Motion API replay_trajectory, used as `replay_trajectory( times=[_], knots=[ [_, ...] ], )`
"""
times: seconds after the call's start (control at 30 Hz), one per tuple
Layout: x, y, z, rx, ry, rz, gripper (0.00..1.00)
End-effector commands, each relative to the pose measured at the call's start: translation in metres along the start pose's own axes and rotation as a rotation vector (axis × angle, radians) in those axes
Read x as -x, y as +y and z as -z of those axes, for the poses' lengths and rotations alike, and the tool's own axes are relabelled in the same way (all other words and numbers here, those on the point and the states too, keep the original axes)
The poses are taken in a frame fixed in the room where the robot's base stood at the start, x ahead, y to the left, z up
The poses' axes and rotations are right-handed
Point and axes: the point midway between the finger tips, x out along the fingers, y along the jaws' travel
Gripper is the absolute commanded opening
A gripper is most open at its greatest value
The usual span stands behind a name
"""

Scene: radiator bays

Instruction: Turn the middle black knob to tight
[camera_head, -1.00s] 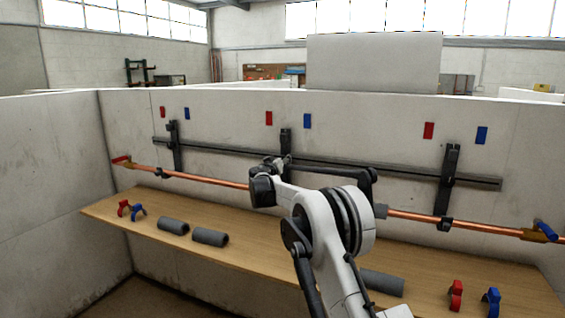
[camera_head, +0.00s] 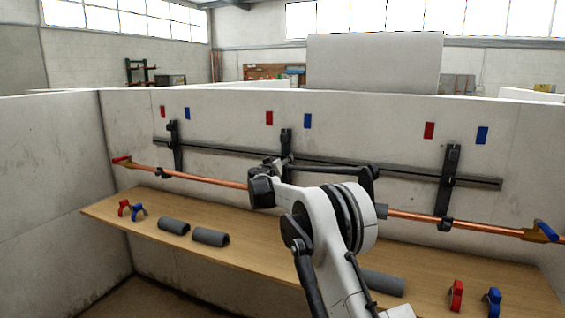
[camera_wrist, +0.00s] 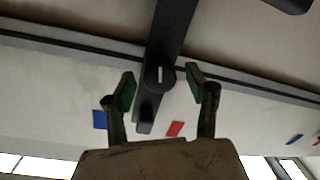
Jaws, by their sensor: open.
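The middle black knob (camera_wrist: 159,77) is round, with a pale line on its face that runs nearly upright in the wrist view. It sits on the middle black bracket (camera_wrist: 172,28). My gripper (camera_wrist: 160,86) is open, with one finger on each side of the knob and a visible gap on both sides. In the head view my gripper (camera_head: 272,168) is at the middle bracket (camera_head: 286,141), and the knob is hidden or too small to make out. A copper pipe (camera_head: 210,179) runs behind my arm.
A black rail (camera_head: 225,151) crosses the wall, with a left bracket (camera_head: 174,135) and a right bracket (camera_head: 449,180). Red and blue tags, such as a red tag (camera_head: 269,118), are above. Below, the wooden shelf (camera_head: 260,252) holds grey sleeves (camera_head: 210,237) and red and blue clips.

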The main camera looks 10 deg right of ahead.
Motion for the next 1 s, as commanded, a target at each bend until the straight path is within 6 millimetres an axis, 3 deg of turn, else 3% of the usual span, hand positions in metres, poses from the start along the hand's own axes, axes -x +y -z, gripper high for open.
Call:
replay_trajectory(
  times=[0.53,0.73,1.0],
  knots=[
    [0.093,-0.001,0.000,0.000,0.001,0.002,0.51],
    [0.109,-0.001,0.000,0.000,0.000,0.001,0.51],
    [0.111,0.000,0.000,0.000,0.000,0.001,0.51]
  ],
)
